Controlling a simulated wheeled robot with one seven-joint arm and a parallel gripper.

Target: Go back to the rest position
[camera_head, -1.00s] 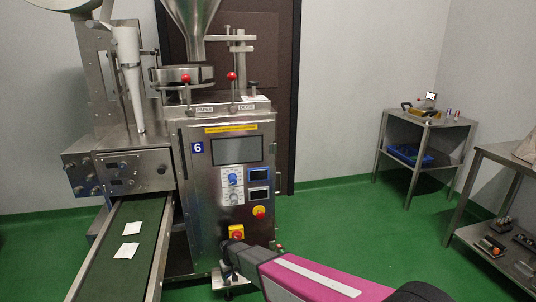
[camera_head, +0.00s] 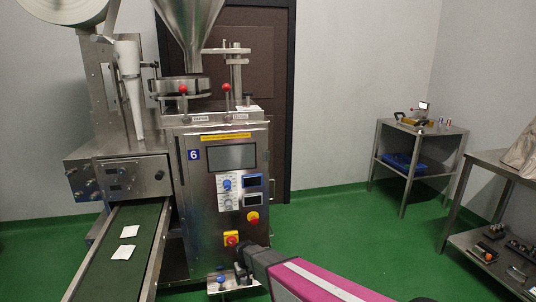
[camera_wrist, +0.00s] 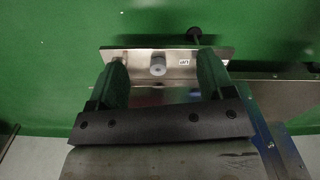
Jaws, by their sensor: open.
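My gripper (camera_head: 249,262) is at the lower middle of the head view, just right of and below the machine's yellow-and-red switch (camera_head: 231,239). The wrist view shows its two dark fingers spread apart with nothing held between them (camera_wrist: 163,72). Beyond the fingertips is a small metal plate with a round grey knob (camera_wrist: 157,66). The steel packing machine (camera_head: 220,165), marked 6, stands in front of me with its screen, knobs and yellow-and-red emergency stop (camera_head: 253,218).
A corner table (camera_head: 425,127) and a steel bench (camera_head: 490,158) stand at right. Green floor (camera_head: 350,235) is free between machine and tables.

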